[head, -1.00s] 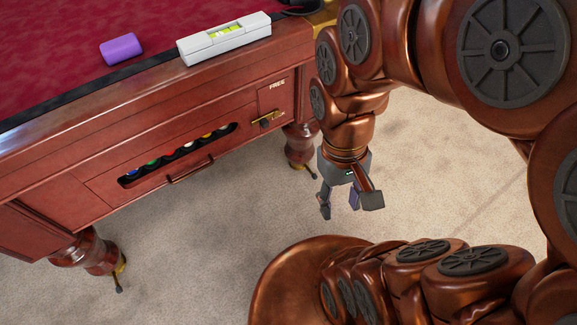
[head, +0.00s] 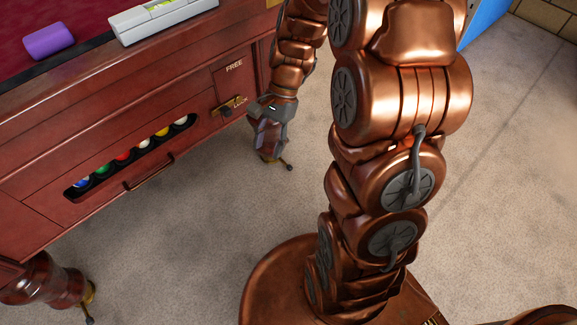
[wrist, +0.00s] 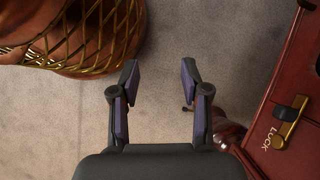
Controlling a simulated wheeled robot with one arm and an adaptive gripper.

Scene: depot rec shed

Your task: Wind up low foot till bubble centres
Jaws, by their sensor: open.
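The spirit level (head: 160,18), white with a yellow-green vial, lies on the table rail and is cut off at the top. Its bubble cannot be read. The pool table's right leg (wrist: 230,130) ends in a small foot with a dark-tipped lever (head: 288,165); the foot is mostly hidden by my gripper in the head view. The left leg (head: 42,282) has a brass foot (head: 89,296) with a dark lever. My gripper (head: 266,148) is open and empty, pointing down in front of the right leg. In the wrist view its fingers (wrist: 160,75) are apart over carpet, the leg beyond the right finger.
A purple chalk-like block (head: 49,41) lies on the red cloth. Coloured balls sit in a slot (head: 130,160) above a handle. A brass FREE/LOCK latch (head: 230,106) juts from the table's front near my gripper. Carpet (head: 190,240) is clear between the legs.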

